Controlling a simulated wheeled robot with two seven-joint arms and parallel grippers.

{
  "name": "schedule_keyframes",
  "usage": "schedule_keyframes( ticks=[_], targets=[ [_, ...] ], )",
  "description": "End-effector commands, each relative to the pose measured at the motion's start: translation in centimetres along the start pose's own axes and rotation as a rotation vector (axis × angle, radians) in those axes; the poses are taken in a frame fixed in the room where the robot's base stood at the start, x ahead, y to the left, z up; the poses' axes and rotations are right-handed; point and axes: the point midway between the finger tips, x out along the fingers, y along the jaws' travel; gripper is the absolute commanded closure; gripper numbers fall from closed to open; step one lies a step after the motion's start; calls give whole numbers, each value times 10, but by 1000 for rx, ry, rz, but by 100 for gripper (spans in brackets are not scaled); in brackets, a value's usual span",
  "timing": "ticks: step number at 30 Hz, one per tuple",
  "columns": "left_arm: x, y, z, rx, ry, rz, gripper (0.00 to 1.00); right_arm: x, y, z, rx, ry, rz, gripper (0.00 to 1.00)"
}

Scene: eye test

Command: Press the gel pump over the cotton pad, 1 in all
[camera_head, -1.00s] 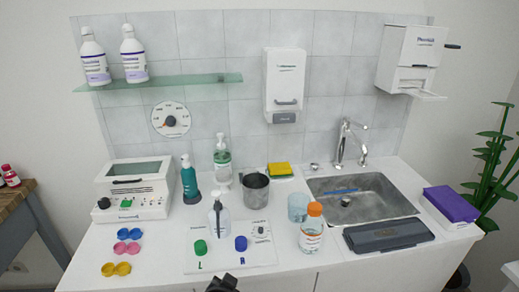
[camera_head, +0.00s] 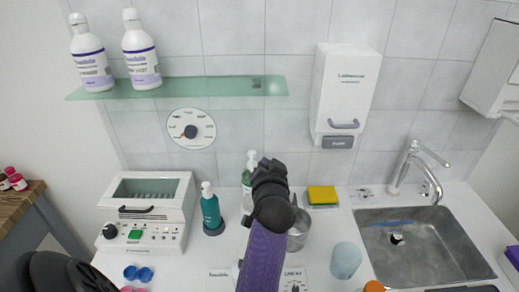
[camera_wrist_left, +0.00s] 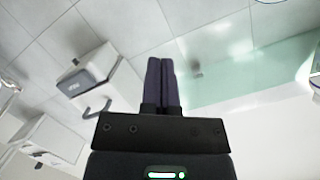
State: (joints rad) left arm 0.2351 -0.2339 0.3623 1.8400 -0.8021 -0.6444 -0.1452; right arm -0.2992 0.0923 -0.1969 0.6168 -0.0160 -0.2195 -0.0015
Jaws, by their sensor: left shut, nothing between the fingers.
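Two pump bottles stand at the back of the counter in the head view. One is a teal bottle with a white pump (camera_head: 211,212). The other is a clear bottle with a pale pump (camera_head: 247,180), partly hidden by my left arm; I cannot tell which is the gel pump. My left gripper (camera_head: 266,168) is raised in front of the wall, just right of the clear bottle in the picture. In the left wrist view its dark purple fingers (camera_wrist_left: 161,66) are shut together and empty. I cannot make out a cotton pad. My right gripper is not in view.
A glass shelf (camera_head: 185,88) with two white bottles and a white wall dispenser (camera_head: 343,95) are above the counter. A white oven-like box (camera_head: 147,212), a yellow sponge (camera_head: 322,195), a bluish cup (camera_head: 345,260) and a sink (camera_head: 425,245) stand around the arm.

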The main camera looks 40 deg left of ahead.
Motion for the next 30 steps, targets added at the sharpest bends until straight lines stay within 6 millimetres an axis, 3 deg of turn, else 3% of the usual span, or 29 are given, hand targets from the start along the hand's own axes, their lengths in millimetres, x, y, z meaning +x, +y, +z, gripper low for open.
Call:
schedule_keyframes(
  ticks=[8, 11, 23, 30],
  targets=[
    [4, 1, 0, 2, 1, 2, 100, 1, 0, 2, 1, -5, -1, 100],
    [18, 1, 1, 3, 1, 1, 100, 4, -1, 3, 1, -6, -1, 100],
    [105, 2, 3, 1, -1, 0, 100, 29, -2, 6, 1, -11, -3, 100],
    [109, 1, 35, 2, 0, 2, 100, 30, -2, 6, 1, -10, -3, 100]
  ],
)
